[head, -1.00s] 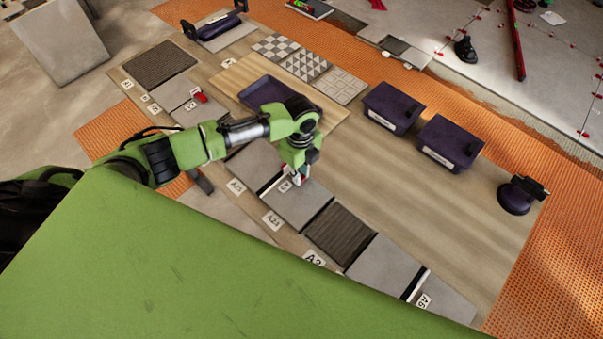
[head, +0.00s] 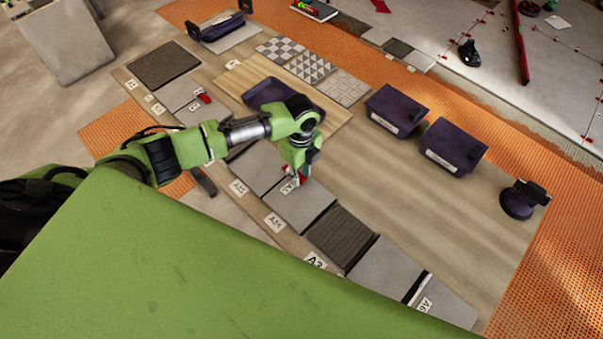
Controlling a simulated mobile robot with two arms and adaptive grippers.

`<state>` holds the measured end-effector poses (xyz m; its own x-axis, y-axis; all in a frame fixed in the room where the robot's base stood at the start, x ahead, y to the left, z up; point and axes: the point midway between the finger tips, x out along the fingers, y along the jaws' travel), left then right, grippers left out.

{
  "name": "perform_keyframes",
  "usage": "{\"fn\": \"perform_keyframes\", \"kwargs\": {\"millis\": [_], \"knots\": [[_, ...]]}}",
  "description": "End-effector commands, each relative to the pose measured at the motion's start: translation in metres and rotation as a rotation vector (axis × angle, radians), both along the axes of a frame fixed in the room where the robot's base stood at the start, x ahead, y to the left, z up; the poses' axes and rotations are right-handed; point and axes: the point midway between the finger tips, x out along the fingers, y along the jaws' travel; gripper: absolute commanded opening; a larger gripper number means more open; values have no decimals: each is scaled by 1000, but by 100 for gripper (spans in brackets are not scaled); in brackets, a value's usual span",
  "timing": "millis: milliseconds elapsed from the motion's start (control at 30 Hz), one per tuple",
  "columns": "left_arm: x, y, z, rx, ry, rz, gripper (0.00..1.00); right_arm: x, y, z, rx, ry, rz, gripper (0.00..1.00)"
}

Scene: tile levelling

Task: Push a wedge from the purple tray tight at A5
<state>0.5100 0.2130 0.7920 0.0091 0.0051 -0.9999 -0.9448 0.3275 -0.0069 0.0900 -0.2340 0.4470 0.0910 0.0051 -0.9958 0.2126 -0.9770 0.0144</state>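The purple tray (head: 258,93) lies on the wooden board, partly hidden behind my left arm. My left gripper (head: 292,184) points down at the row of grey tiles, over the joint between two of them. Something red shows at its fingertips; I cannot tell whether it is a wedge in its grasp. A small label beside the fingertips is too small and covered to read for sure. A red wedge (head: 204,98) lies on a grey tile at the upper left. My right gripper is not in view.
Two purple bins (head: 394,111) (head: 452,148) and a purple suction cup (head: 518,200) stand to the right. Patterned tiles (head: 309,67) lie behind the tray. A dark ribbed tile (head: 343,237) is in the row. The wooden surface right of the row is clear.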

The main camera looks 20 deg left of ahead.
Motion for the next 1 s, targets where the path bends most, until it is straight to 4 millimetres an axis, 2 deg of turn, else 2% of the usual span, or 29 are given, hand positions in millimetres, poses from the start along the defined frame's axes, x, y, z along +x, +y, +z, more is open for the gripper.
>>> {"fn": "perform_keyframes", "kwargs": {"millis": [333, 467, 567, 800, 1000], "knots": [[-1, -1, -1, -2, 3, -1, 34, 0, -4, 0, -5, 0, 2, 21], [-1, -1, 8, -3, 1, -2, 34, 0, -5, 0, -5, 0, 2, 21], [0, -1, 23, -3, -1, -3, 34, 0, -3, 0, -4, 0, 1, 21], [-1, -1, 75, -3, -2, -3, 34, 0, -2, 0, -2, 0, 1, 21], [-1, -1, 107, -2, 0, -1, 34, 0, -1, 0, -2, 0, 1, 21]]}}
